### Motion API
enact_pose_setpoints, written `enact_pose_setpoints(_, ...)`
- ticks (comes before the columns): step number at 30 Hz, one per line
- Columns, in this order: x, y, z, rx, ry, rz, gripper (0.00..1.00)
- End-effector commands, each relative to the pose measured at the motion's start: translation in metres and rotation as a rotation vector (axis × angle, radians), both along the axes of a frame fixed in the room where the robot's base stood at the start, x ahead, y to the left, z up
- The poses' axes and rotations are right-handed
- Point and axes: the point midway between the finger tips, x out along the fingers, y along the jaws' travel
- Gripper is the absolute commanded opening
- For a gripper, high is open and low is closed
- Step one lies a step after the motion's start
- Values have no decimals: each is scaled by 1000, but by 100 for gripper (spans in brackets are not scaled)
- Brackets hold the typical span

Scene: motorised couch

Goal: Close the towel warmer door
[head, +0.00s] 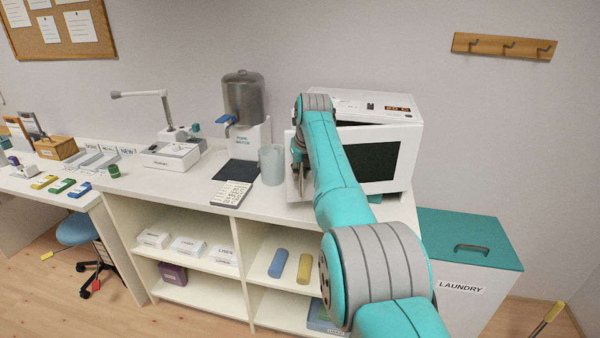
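The towel warmer (345,103) is a white box with a lit orange display, standing on the counter at the centre right. Its white door (408,150) has a dark window and faces me. A dark gap shows along the door's top edge, so it looks ajar; my teal arm hides much of its left part. My gripper (299,178) points down at the door's left edge, partly hidden behind my arm. Its fingers show too small to tell whether they are open or shut, or whether they touch the door.
Left of the warmer stand a translucent cup (271,165), a water dispenser (245,110) and a white keypad (231,194). A teal-lidded laundry bin (465,235) stands at the right. Open shelves (205,292) lie below the counter.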

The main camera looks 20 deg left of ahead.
Motion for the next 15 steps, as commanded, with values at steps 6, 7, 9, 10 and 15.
enact_pose_setpoints(6, 3, -4, 1, -1, -2, -5, 37)
enact_pose_setpoints(7, 3, -4, 1, -1, -2, -5, 37)
enact_pose_setpoints(9, 2, -3, 1, 0, -2, -4, 37)
enact_pose_setpoints(10, 2, -3, 1, 0, -1, -4, 37)
enact_pose_setpoints(15, 1, -2, 1, 0, 0, -3, 37)
